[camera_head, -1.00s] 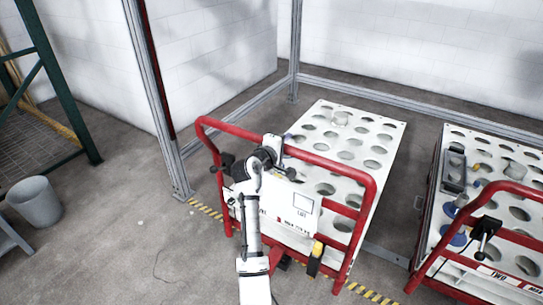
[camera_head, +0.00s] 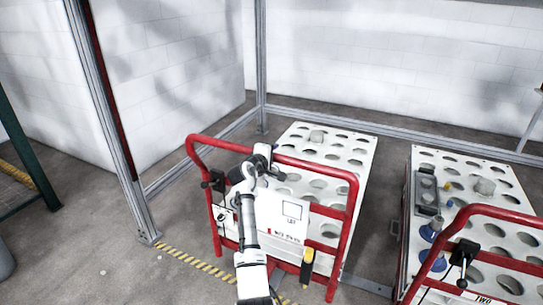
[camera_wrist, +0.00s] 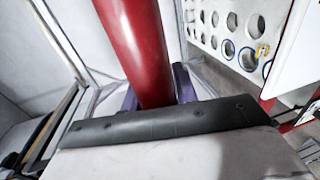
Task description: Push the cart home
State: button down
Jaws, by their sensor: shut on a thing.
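The cart (camera_head: 360,150) has a white top with rows of round holes and a red tubular handle frame (camera_head: 322,168) facing me. My gripper (camera_head: 262,160) is at the top bar of that frame, left of its middle. In the wrist view the red bar (camera_wrist: 135,45) runs down between my gripper's fingers (camera_wrist: 165,88), which are shut on it. The dark edge of the gripper body hides the contact. A white panel (camera_head: 285,218) with a label hangs inside the frame below the bar.
A second red-handled cart (camera_head: 500,240) marked TWO stands close on the right, carrying a grey tray (camera_head: 427,193) and blue funnels. A grey metal post (camera_head: 112,140) rises on the left, with yellow-black floor tape (camera_head: 195,262) near its foot. White walls stand behind.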

jog(key=shift+w+d+r, duration=0.15)
jog(key=shift+d+r, duration=0.3)
jog(key=shift+r, duration=0.05)
jog(key=c, duration=1.4)
grip_release()
jog(key=shift+d, duration=0.1)
jog(key=o, duration=0.3)
jog(key=shift+w+f, duration=0.1)
jog(key=shift+f, duration=0.1)
jog(key=shift+a+f, duration=0.15)
jog(key=shift+a, duration=0.1)
jog(key=b+v, duration=0.2)
jog(key=v, duration=1.1)
jog(key=shift+s, duration=0.4)
